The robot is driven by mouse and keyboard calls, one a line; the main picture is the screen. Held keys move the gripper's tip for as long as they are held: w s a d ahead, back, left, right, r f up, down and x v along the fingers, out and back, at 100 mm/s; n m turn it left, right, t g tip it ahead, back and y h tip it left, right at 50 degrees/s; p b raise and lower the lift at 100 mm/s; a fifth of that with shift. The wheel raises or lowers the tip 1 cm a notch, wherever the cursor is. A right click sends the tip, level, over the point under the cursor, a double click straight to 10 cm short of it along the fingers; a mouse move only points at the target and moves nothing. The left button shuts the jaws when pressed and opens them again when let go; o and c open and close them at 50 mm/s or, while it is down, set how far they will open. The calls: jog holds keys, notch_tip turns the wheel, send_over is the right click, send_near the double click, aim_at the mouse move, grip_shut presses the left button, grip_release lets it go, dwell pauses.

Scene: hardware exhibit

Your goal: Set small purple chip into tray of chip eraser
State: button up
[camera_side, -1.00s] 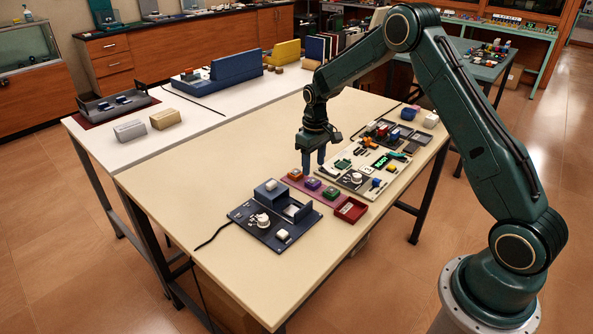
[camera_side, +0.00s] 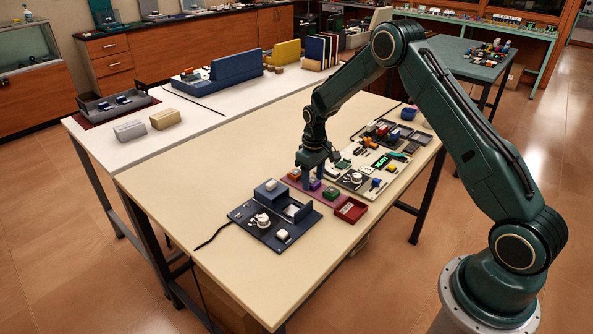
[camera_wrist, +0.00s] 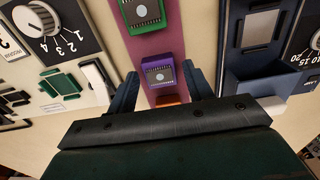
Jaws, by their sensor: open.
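The small purple chip (camera_wrist: 162,76) lies on a mauve strip (camera_wrist: 187,30). In the side view the purple chip (camera_side: 315,184) shows just below my fingers. My gripper (camera_side: 318,178) is open and low over the strip. In the wrist view my gripper's fingers (camera_wrist: 160,85) stand on either side of the purple chip, apart from it. In the wrist view that tray (camera_wrist: 262,28) is at upper right.
A green chip (camera_wrist: 142,14) and an orange chip (camera_wrist: 168,99) lie on the same strip, either side of the purple one. A board with a dial (camera_side: 355,177) lies to the right. The table's left part is clear.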

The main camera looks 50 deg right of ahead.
aim_at(313, 180)
jog(key=c, duration=0.8)
jog(key=shift+r, duration=0.15)
jog(key=shift+r, duration=3.1)
jog(key=shift+o, duration=1)
jog(key=shift+c, duration=0.7)
jog(key=s+a+r, duration=0.1)
jog(key=s+a, duration=0.1)
jog(key=a, duration=1)
jog(key=shift+s, duration=0.15)
